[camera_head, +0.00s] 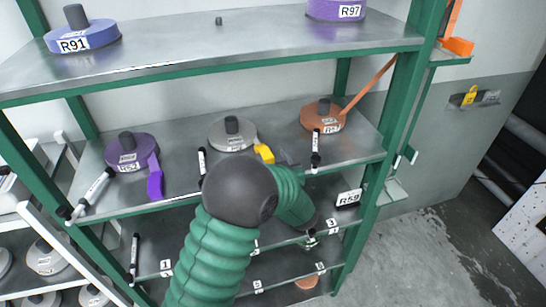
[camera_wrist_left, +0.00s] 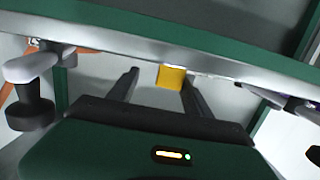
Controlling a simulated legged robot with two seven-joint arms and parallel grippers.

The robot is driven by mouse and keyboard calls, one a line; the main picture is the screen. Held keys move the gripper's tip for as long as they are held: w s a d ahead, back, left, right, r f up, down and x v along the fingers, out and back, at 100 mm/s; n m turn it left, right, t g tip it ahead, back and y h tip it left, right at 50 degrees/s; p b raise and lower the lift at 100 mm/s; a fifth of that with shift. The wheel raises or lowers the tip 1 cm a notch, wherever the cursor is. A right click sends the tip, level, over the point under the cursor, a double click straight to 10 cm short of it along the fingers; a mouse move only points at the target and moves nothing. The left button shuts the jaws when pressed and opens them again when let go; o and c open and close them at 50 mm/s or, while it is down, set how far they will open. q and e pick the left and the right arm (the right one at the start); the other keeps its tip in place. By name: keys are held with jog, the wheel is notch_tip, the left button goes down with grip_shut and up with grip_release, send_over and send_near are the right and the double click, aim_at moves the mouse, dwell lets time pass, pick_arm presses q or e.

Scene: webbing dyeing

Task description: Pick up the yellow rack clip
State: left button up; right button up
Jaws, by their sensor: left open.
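A small yellow block, which looks like the yellow rack clip (camera_head: 264,153), is on the middle shelf in front of the grey webbing roll, partly hidden by my left arm. In the left wrist view the yellow clip (camera_wrist_left: 172,77) shows at the shelf edge, between the fingertips' directions and nearer the right-hand finger. My left gripper (camera_wrist_left: 160,88) is open, its two dark fingers apart on either side of the clip; I cannot tell whether they touch it. In the head view the left gripper (camera_head: 284,159) is mostly hidden behind my green arm. My right gripper is not in view.
The middle shelf (camera_head: 180,183) holds a purple roll (camera_head: 131,152), a grey roll (camera_head: 232,134) and an orange roll (camera_head: 322,115). Marker-like sticks (camera_head: 316,150) are along its front edge. A yellow tag (camera_head: 470,95) is on a wall bracket. Open floor lies at right.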

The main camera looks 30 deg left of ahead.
pick_arm(q)
jog(key=shift+w+a, duration=0.25)
jog(key=shift+a, duration=0.15)
jog(key=shift+w+a+f, duration=0.1)
jog(key=shift+a+f, duration=0.1)
jog(key=shift+a, duration=0.3)
jog(key=shift+a+f, duration=0.1)
jog(key=shift+a, duration=0.25)
jog(key=c, duration=0.4)
jog(key=shift+c, duration=1.3)
jog(key=shift+d, duration=0.1)
jog(key=shift+c, duration=1.1)
jog(key=shift+d, duration=0.4)
grip_shut()
jog(key=shift+d+r, duration=0.15)
jog(key=shift+r, duration=0.05)
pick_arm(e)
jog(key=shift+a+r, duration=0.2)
